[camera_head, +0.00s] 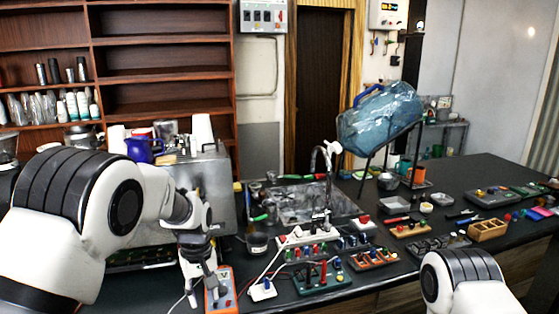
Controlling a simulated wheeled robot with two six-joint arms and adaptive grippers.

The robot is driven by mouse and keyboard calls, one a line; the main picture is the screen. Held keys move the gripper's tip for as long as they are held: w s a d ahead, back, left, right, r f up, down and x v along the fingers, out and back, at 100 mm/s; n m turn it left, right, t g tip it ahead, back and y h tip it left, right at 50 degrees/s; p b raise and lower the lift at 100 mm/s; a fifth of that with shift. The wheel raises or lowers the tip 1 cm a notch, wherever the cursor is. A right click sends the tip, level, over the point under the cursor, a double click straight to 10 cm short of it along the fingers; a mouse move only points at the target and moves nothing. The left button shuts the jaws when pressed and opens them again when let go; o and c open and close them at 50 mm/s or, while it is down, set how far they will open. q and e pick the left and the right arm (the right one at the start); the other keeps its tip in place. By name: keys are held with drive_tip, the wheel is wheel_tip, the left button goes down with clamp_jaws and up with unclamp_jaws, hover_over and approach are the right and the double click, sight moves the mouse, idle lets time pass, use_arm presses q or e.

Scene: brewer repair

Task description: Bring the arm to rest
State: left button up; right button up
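My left arm (75,215) reaches in from the left, over the counter. My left gripper (201,285) points down near the counter's front edge, just left of an orange multimeter (221,290). Its fingers look apart, with nothing seen between them. Whether a finger touches the multimeter I cannot tell. Part of my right arm (465,280) shows at the lower right. Its gripper is out of view.
A metal brewer (215,180) stands behind my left gripper. A power strip (308,237), circuit boards (322,278) and a wooden box (487,230) crowd the counter. A sink (300,205) and a tilted blue water bottle (380,120) are behind.

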use_arm(q)
drive_tip(key=s+a+f+g+b, duration=0.2)
drive_tip(key=s+f, duration=0.7)
drive_tip(key=f, duration=0.3)
drive_tip(key=s+a+f+g+b, duration=0.2)
drive_tip(key=s+f+g+b, duration=0.1)
drive_tip(key=s+f, duration=0.8)
drive_tip(key=s+a+f+m+t+b, duration=0.1)
drive_tip(key=s+f+m+t, duration=0.1)
drive_tip(key=s+f, duration=0.3)
drive_tip(key=s+a+f+m+t+b, duration=0.1)
drive_tip(key=s+f, duration=0.4)
drive_tip(key=s, duration=0.6)
drive_tip(key=shift+a+f+m+t, duration=0.15)
drive_tip(key=shift+a+m+t, duration=0.65)
drive_tip(key=shift+m+t, duration=0.3)
